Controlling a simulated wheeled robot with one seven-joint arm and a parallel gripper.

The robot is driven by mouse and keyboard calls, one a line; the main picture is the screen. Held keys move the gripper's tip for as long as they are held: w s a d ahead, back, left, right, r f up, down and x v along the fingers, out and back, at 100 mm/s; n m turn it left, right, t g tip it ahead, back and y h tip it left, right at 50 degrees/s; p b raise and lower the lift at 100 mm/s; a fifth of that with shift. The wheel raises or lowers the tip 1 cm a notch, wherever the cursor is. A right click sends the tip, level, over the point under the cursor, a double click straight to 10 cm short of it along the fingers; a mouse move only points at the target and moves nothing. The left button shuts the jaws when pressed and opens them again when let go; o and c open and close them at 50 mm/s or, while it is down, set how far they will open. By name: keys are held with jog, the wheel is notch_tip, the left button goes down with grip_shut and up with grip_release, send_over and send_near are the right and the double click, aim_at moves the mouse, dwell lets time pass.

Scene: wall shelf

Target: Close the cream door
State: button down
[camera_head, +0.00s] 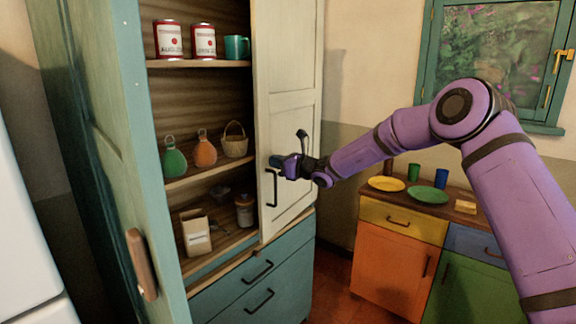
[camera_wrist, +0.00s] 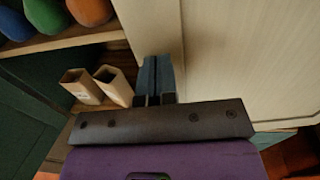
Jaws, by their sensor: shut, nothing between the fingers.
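The cream door (camera_head: 289,75) stands open on the right side of the shelf cupboard, with a dark vertical handle (camera_head: 272,188) near its left edge. In the wrist view the door (camera_wrist: 235,50) fills the right half as a pale panel. My gripper (camera_head: 277,161) is at the door's left edge, just above the handle. It also shows in the wrist view (camera_wrist: 156,60), with its fingers together and empty, over the door's edge strip. I cannot tell whether the fingertips touch the door.
The teal door (camera_head: 100,130) on the left is open too. Shelves hold cans (camera_head: 168,39), a teal mug (camera_head: 236,47), bottles (camera_head: 174,160), a basket (camera_head: 235,141), a carton (camera_head: 195,232) and a jar (camera_head: 244,210). Blue drawers (camera_head: 255,285) lie below. A counter with plates (camera_head: 428,195) stands right.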

jog(key=shift+x, duration=0.85)
